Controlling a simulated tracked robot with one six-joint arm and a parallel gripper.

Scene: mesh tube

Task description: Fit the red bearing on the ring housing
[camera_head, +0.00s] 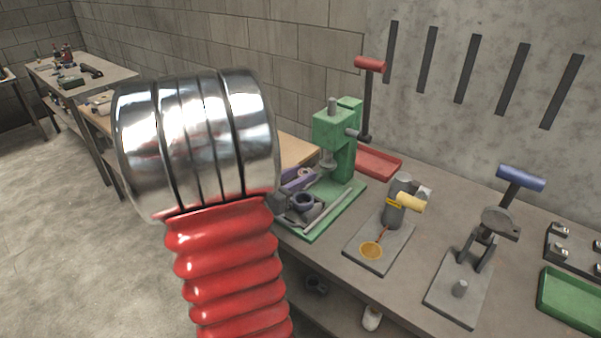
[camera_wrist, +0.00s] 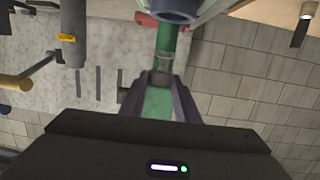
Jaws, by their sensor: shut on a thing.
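In the head view my gripper (camera_head: 297,180) shows small, as purple-grey fingers over the left part of the green press base. A small pale-red ring, seemingly the red bearing (camera_head: 304,173), shows at its fingers. The dark ring housing (camera_head: 302,202) stands on the base just below, apart from it. In the upside-down wrist view the two fingers of my gripper (camera_wrist: 162,80) draw together at the tips; the bearing is not clear there. The housing's dark rim (camera_wrist: 175,12) shows at the top edge.
The green press (camera_head: 335,135) rises behind the housing, its ram above the base. A grey bar (camera_head: 328,214) lies on the base at the right. A red tray (camera_head: 378,161) is behind it. A yellow-handled tool (camera_head: 405,202) stands right. My red-and-chrome arm hides the bench's left part.

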